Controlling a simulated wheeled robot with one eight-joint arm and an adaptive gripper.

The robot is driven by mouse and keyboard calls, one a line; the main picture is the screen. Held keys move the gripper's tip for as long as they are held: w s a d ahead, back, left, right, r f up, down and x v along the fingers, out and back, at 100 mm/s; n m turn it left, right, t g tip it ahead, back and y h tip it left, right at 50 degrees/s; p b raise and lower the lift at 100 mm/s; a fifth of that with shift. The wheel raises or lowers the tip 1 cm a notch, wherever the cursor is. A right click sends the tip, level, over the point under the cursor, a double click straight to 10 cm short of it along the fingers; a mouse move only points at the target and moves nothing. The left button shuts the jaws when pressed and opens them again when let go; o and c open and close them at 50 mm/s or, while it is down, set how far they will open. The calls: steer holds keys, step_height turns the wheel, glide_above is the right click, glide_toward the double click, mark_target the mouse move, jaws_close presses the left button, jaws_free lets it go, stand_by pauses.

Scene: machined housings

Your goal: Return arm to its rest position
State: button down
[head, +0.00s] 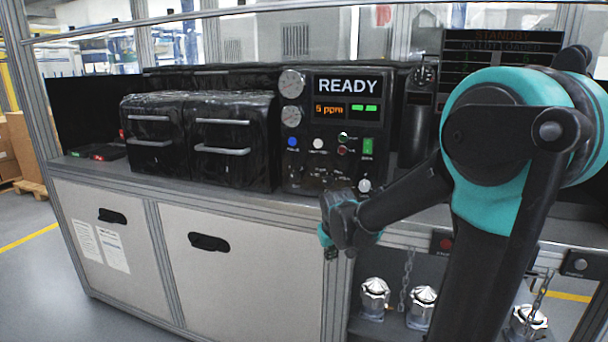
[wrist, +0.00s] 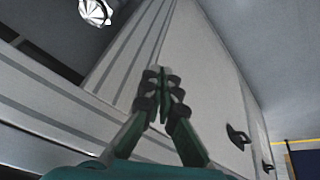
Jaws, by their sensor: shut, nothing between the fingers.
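My arm, black and teal, fills the right side of the head view and reaches left in front of the workbench. My gripper (head: 330,253) hangs low in front of the bench's front edge, near the corner of a pale cabinet panel. In the wrist view my gripper (wrist: 160,78) shows its two green fingers with their tips together and nothing between them. The fingers stand out against the pale cabinet front (wrist: 205,75), and I cannot tell the exact gap to it.
A control panel (head: 332,130) reading READY and black drawer units (head: 200,140) stand on the bench. Silver-capped fittings (head: 422,300) sit on a lower shelf, with hanging chains (head: 405,280) nearby. The floor (head: 40,285) at left is clear.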

steer(key=s+d+f+m, duration=0.1)
steer(key=s+d+f, duration=0.2)
steer(key=s, duration=0.6)
steer(key=s+d+f+m, duration=0.2)
steer(key=s+d+f, duration=0.2)
steer(key=s+d, duration=0.4)
steer(key=shift+s+g, duration=0.3)
steer(key=shift+s, duration=0.75)
